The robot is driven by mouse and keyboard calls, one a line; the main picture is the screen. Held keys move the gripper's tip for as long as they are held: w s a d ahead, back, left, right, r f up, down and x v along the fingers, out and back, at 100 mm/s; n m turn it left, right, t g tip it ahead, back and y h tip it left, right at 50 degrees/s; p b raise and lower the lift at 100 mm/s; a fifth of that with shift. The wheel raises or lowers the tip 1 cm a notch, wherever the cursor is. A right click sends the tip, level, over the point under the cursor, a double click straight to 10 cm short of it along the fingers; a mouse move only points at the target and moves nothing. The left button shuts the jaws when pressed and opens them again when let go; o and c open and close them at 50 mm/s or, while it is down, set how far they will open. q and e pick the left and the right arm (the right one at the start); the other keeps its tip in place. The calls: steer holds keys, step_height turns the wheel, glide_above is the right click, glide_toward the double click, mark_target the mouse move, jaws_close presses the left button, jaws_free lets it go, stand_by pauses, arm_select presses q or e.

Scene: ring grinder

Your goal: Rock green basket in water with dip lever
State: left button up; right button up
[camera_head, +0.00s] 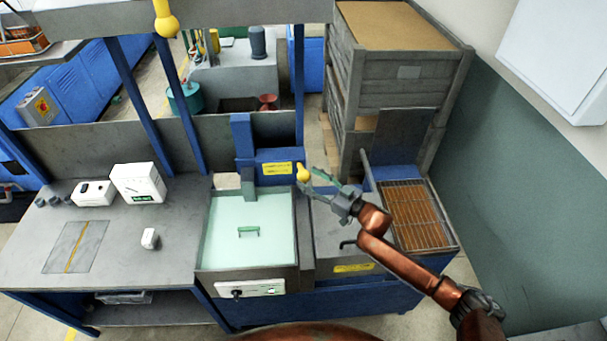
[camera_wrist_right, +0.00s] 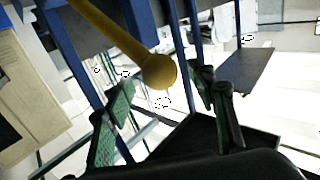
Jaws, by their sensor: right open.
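The tank (camera_head: 209,246) of pale green water stands at the centre of the head view. A green handle (camera_head: 249,231) shows in the water; the basket's body cannot be made out. A yellow ball-ended knob (camera_head: 303,172), probably the dip lever's, is at the tank's back right. The wrist view shows a yellow rod with a ball end (camera_wrist_right: 160,71). My right gripper (camera_head: 312,179) is open beside the knob. In the wrist view its green fingers (camera_wrist_right: 165,105) are apart, with the ball ahead between them and no grip on it. My left gripper is not in view.
A grey bench (camera_head: 120,262) with white boxes (camera_head: 138,183) is left of the tank. A slatted rack (camera_head: 415,216) is at the right, with a large crate (camera_head: 400,80) behind. Blue posts (camera_head: 301,85) rise behind the tank.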

mark_target(302, 171)
steer(key=shift+x, duration=1.65)
jaws_close()
